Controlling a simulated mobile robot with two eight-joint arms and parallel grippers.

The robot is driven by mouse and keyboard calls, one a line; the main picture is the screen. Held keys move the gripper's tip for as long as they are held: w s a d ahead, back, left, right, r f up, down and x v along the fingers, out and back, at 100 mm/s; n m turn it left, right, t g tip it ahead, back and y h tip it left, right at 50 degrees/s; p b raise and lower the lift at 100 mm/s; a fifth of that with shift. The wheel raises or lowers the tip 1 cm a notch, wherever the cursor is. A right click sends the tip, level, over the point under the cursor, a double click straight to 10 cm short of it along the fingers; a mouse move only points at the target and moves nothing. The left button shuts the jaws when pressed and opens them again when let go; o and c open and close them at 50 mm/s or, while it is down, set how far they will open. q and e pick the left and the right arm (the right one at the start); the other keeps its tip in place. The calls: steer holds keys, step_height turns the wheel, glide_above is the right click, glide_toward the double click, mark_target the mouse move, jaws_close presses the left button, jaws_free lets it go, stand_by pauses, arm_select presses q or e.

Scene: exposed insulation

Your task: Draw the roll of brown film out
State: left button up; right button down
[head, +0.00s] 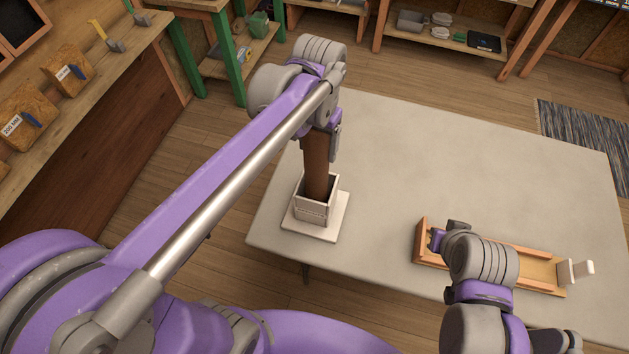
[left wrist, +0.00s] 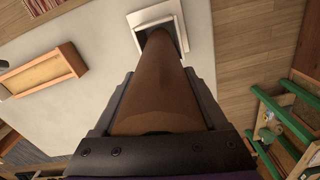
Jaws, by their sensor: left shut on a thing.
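The roll of brown film (head: 317,168) stands upright, its lower end inside the opening of a square pale holder (head: 314,212) on a flat base at the table's left part. How deep it sits is hidden by the holder's walls. My left gripper (head: 322,138) is shut on the upper part of the roll. In the left wrist view the roll (left wrist: 160,85) runs from between the fingers (left wrist: 160,110) to the holder (left wrist: 142,20). My right gripper (head: 440,236) is low over the left end of a wooden tray; its fingers are mostly hidden by my arm.
The wooden tray (head: 530,284) lies at the table's near right, with a small white stand (head: 575,270) at its right end. The grey table (head: 470,170) is clear in the middle and back. A wooden workbench (head: 110,60) runs along the left.

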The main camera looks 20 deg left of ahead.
arm_select(q)
steer(key=shift+r, duration=0.6)
steer(key=shift+r, duration=2.15)
steer(key=shift+r, duration=2.1)
steer(key=shift+s, duration=0.1)
